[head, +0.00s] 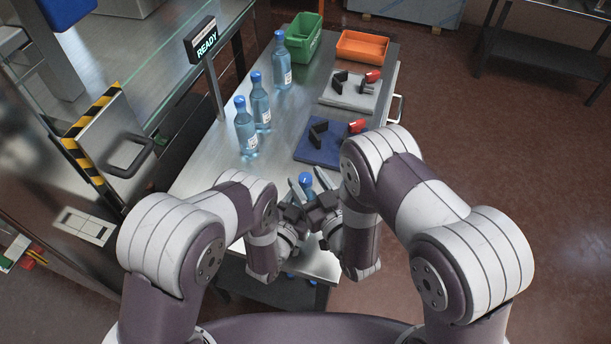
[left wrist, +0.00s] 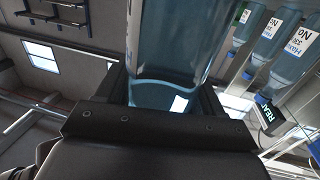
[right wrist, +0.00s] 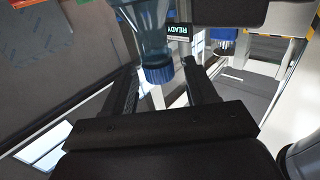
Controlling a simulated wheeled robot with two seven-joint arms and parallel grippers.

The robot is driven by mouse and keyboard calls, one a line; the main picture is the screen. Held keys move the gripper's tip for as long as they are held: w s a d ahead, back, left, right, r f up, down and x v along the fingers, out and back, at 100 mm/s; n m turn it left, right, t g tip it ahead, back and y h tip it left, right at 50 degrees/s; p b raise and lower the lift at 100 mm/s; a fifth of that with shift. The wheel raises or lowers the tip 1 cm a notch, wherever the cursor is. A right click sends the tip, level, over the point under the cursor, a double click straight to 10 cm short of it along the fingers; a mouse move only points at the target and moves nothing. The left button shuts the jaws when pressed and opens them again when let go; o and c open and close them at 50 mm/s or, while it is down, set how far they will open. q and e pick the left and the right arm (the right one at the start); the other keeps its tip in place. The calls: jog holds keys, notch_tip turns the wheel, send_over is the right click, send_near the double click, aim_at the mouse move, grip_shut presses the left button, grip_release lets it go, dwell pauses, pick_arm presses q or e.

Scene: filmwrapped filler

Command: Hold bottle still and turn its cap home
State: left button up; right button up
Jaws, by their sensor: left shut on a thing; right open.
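A clear blue bottle with a blue cap (head: 306,178) stands upright between my two grippers near the front of the bench. My left gripper (head: 296,212) is shut on the bottle body, which fills the space between its fingers in the left wrist view (left wrist: 165,75). My right gripper (head: 318,188) is open at the bottle's top. In the right wrist view the blue cap (right wrist: 159,74) sits on the bottle neck, between the spread fingers (right wrist: 162,90) and apart from them. Whether the cap is fully seated cannot be told.
Several capped bottles (head: 260,101) stand along the bench's left side. A blue mat (head: 318,155) and a grey mat (head: 345,99) carry black blocks and red parts. A green bin (head: 303,43) and an orange tray (head: 362,47) stand at the back. A READY sign (head: 206,47) rises at left.

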aim_at(309, 183)
jog(key=v, duration=0.6)
pick_arm(q)
jog(key=o, duration=1.3)
jog(key=shift+c, duration=0.2)
jog(key=shift+s+a, duration=0.1)
